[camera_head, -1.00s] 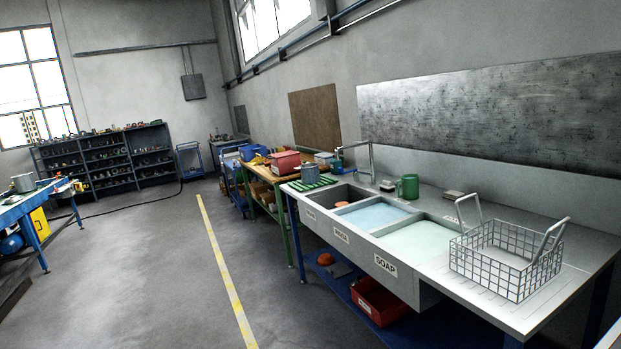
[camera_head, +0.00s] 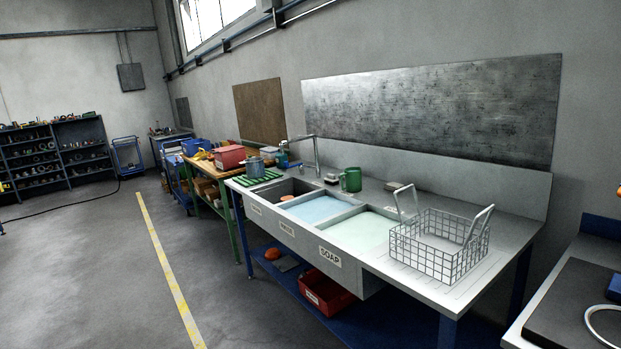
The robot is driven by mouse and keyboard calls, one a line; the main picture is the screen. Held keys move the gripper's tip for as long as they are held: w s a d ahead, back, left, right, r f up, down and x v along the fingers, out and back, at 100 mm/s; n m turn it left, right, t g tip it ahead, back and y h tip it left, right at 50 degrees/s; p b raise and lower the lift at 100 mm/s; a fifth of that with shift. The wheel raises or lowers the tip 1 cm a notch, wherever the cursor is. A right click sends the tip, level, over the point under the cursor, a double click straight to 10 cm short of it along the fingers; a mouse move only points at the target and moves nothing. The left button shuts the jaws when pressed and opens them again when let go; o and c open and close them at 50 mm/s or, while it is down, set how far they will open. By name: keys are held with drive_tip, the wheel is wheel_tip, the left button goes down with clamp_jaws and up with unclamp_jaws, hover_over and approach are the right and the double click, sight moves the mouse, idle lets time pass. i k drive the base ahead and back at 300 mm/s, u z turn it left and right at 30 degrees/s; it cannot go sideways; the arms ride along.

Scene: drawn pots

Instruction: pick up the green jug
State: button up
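The green jug (camera_head: 351,179) stands upright on the back ledge of the sink bench (camera_head: 502,231), right of the tap and behind the basins. Its handle side faces left. My gripper is not in view, and the jug stands some way off across the floor.
A wire basket (camera_head: 440,245) with raised handles stands on the right of the bench. A tap (camera_head: 316,152) rises left of the jug, and a small block (camera_head: 398,186) lies to its right. A dark-topped bench (camera_head: 575,305) is at the right edge. The floor at left is clear.

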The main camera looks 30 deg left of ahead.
sight(352, 176)
drive_tip(key=z, duration=0.05)
drive_tip(key=k, duration=1.1)
drive_tip(key=u, duration=0.75)
drive_tip(key=i, duration=1.5)
drive_tip(key=u, duration=0.9)
drive_tip(key=i, duration=2.65)
drive_tip(key=z, duration=0.35)
drive_tip(key=i, duration=1.35)
drive_tip(key=z, duration=1.15)
drive_tip(key=i, duration=1.1)
drive_tip(key=z, duration=0.75)
